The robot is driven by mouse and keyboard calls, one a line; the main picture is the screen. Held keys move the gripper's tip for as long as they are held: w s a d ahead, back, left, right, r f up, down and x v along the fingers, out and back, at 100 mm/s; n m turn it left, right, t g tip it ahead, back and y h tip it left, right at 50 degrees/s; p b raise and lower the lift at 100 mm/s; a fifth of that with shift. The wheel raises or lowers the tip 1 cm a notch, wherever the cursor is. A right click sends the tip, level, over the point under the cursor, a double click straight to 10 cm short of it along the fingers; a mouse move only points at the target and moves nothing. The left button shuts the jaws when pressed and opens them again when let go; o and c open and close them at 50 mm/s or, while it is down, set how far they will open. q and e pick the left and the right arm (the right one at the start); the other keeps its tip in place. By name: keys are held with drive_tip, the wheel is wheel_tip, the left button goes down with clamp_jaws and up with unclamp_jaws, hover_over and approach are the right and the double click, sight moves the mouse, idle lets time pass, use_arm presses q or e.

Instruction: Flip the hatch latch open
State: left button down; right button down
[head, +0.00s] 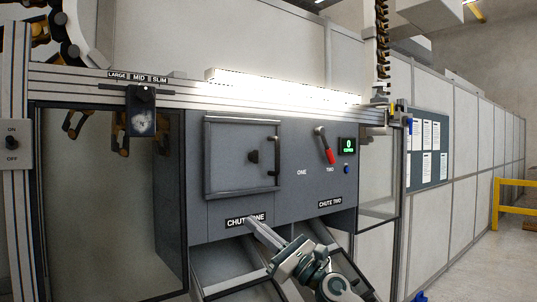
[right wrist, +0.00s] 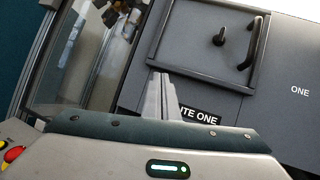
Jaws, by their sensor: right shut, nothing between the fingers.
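The grey square hatch (head: 229,160) is closed in the panel above the CHUTE ONE label. A dark latch knob (head: 253,156) sits on its right half, and a vertical bar handle (head: 277,157) is at its right edge. In the right wrist view the hatch (right wrist: 190,35), the latch (right wrist: 219,40) and the handle (right wrist: 252,43) show at the top. My right gripper (head: 252,222) is shut and empty, its fingertips in front of the CHUTE ONE label, below the hatch. Its fingers (right wrist: 160,92) also show in the right wrist view, apart from the latch. My left gripper is not in view.
A red-handled lever (head: 327,148) points toward TWO, beside a green display (head: 348,145) and blue button. Chute openings lie below the panel. A glass-fronted bay (head: 100,200) with hanging grippers is at left. An ON/OFF switch (head: 12,143) is at far left.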

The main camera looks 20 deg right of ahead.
drive_tip(key=w+d+r+n+g, duration=0.2)
drive_tip(key=d+r+n+g, duration=0.1)
drive_tip(key=r+n, duration=0.7)
drive_tip(key=n+h, duration=0.4)
drive_tip(key=h, duration=0.1)
approach(255, 157)
drive_tip(key=s+d+r, duration=0.1)
drive_tip(key=d, duration=0.3)
drive_tip(key=shift+s+r, duration=0.2)
drive_tip(key=shift+w+p, duration=0.1)
drive_tip(key=shift+p, duration=0.2)
drive_tip(key=p+x, duration=0.5)
drive_tip(key=x, duration=0.4)
drive_tip(key=shift+w+a+f+p, duration=0.15)
drive_tip(key=shift+w+a+p, duration=0.1)
drive_tip(key=shift+a+p, duration=0.05)
drive_tip(key=shift+s+n, duration=0.1)
drive_tip(key=shift+n, duration=0.2)
